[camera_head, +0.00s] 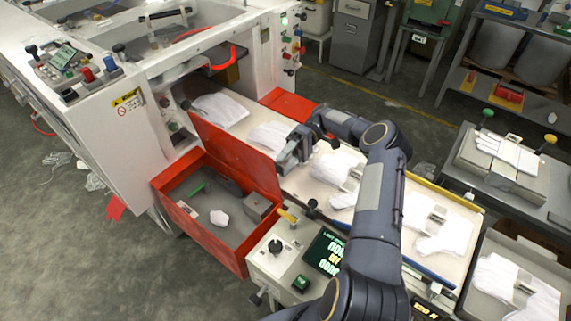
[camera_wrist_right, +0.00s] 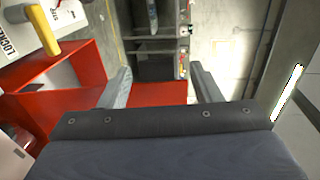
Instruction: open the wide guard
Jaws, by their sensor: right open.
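A wide red guard panel (camera_head: 232,147) stands along the near side of the conveyor in the head view, behind an open red bin. My right gripper (camera_head: 293,150) reaches over the conveyor near the right end of this panel, with its jaws open. In the right wrist view the two fingers (camera_wrist_right: 163,85) are spread apart, and a red surface (camera_wrist_right: 160,93) shows between and beyond them. I cannot tell whether the fingers touch it. My left gripper is not in view.
The red bin (camera_head: 168,190) holds a white crumpled piece and a green item. A control box (camera_head: 262,262) with a yellow handle (camera_head: 288,216) stands right of it. White gloves (camera_head: 268,135) lie on the conveyor. A grey table (camera_head: 475,160) is at the right.

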